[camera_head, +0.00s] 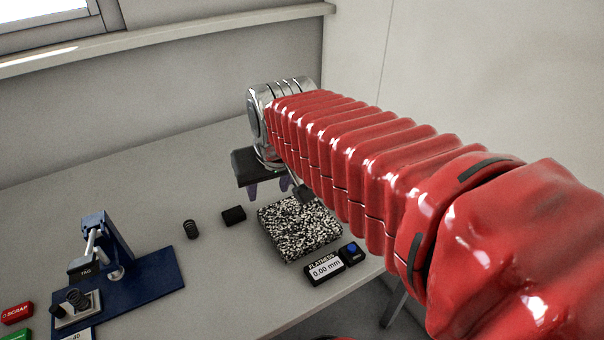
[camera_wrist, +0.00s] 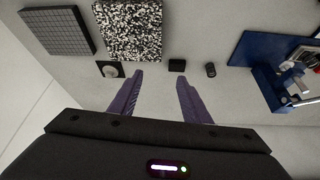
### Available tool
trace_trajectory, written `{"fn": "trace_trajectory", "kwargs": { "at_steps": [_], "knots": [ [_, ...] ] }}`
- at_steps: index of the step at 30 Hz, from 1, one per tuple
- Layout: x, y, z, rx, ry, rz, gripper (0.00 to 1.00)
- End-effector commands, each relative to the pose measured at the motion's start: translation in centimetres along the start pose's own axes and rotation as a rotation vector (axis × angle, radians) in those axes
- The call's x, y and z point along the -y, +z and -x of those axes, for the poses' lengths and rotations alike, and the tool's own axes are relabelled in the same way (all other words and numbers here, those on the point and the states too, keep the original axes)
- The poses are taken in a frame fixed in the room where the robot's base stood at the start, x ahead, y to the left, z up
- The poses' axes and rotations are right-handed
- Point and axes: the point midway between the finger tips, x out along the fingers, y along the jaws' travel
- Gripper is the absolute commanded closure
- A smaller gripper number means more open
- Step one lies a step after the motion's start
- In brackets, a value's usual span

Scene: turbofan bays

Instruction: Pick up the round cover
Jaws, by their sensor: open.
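A small pale round piece (camera_wrist: 113,70), which looks like the round cover, sits on a dark square base (camera_wrist: 101,65) in the wrist view. It lies beside the speckled plate (camera_wrist: 128,30), just left of my left fingertip. In the head view I cannot make out the round piece; my arm and gripper cover that area. My gripper (camera_wrist: 160,78) is open, with two purple fingers apart and nothing between them. In the head view my gripper (camera_head: 268,192) hangs above the bench behind the speckled plate (camera_head: 300,228).
A black block (camera_head: 234,215) and a dark spring (camera_head: 191,229) stand left of the plate. A blue fixture (camera_head: 150,275) is farther left. A flatness display (camera_head: 325,268) lies in front. A dark gridded plate (camera_wrist: 58,30) shows in the wrist view. The bench's back left is clear.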

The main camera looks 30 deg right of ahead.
Motion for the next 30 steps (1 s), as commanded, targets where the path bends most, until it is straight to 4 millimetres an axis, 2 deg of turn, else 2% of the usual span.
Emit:
{"fn": "trace_trajectory", "kwargs": {
  "at_steps": [3, 9, 18, 24, 30],
  "knots": [
    [-1.8, -2.6, -1.5, 0.014, 0.022, -0.046, 0.57],
    [-5.1, -6.5, -4.3, 0.028, 0.057, -0.118, 0.57],
    [-11.3, -11.2, -9.6, 0.051, 0.107, -0.228, 0.57],
    [-15.1, -13.1, -12.8, 0.061, 0.132, -0.288, 0.57],
    [-16.5, -13.7, -13.9, 0.062, 0.141, -0.309, 0.57]
  ]
}}
